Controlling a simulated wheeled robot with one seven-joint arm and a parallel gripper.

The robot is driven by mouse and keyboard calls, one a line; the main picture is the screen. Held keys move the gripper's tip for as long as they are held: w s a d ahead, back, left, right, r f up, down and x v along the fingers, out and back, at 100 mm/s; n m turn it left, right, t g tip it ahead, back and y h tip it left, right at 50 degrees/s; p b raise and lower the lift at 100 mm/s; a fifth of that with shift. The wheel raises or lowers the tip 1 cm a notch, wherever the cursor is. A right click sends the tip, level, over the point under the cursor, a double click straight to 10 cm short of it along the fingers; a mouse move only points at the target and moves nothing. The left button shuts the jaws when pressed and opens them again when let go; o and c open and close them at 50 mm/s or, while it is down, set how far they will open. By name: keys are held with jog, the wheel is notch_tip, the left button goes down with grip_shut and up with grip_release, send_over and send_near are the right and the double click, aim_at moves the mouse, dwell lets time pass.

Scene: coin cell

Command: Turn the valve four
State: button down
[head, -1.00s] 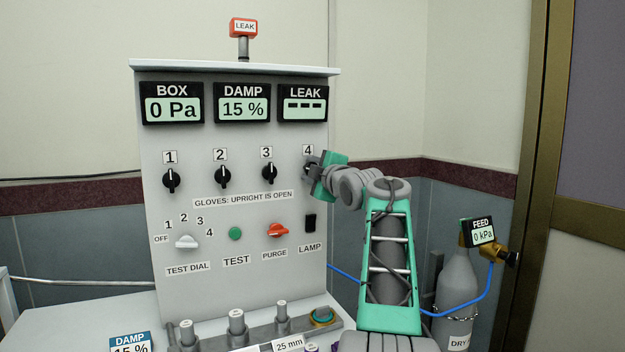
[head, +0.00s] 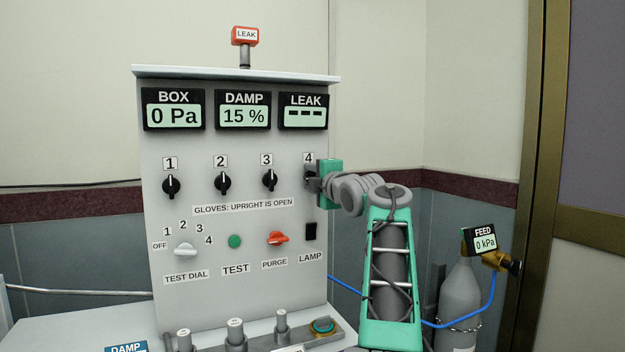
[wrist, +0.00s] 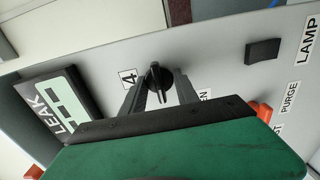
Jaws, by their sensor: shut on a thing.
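Valve four is a black knob below the "4" label at the right of the grey panel. In the wrist view the knob (wrist: 158,80) sits between the two grey fingers of my gripper (wrist: 160,92), which is shut on it. In the head view my gripper (head: 313,183) reaches in from the right and mostly hides this knob. The green gripper body stands about upright there. The knob's exact angle is hard to tell. Knobs one (head: 171,186), two (head: 223,183) and three (head: 269,180) stand upright.
The "LEAK" display (head: 303,112) shows dashes, BOX (head: 173,110) reads 0 Pa and DAMP (head: 243,110) 15 %. Below my gripper are the lamp switch (head: 311,231) and red purge knob (head: 278,238). A gas cylinder (head: 460,295) with a blue hose stands at right.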

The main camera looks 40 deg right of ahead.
jog(key=c, duration=1)
grip_release()
jog(key=shift+o, duration=0.2)
jog(key=b+v, duration=0.1)
jog(key=v, duration=0.7)
jog(key=shift+b, duration=0.3)
jog(key=shift+w, duration=0.1)
